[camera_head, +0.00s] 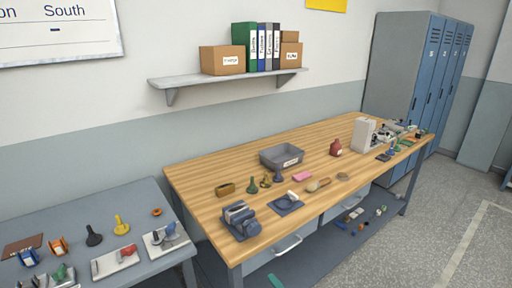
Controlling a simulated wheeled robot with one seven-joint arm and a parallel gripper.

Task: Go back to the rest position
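My gripper and arm do not show in this view. The grey tray (266,160) with a white label stands on the wooden workbench (225,189), toward the back edge. Whether anything lies inside the tray is too small to tell. Small dark green and brass-coloured pieces (265,181) stand upright in front of the tray. A dark blue-grey piece (278,175) stands close to its front wall.
A grey side table (60,222) with several small tools stands at the left. A blue-grey device (240,221) sits at the bench's front left corner. A wall shelf (190,81) holds boxes and binders. Lockers (400,70) stand at the right. The floor (425,235) at front right is mostly clear.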

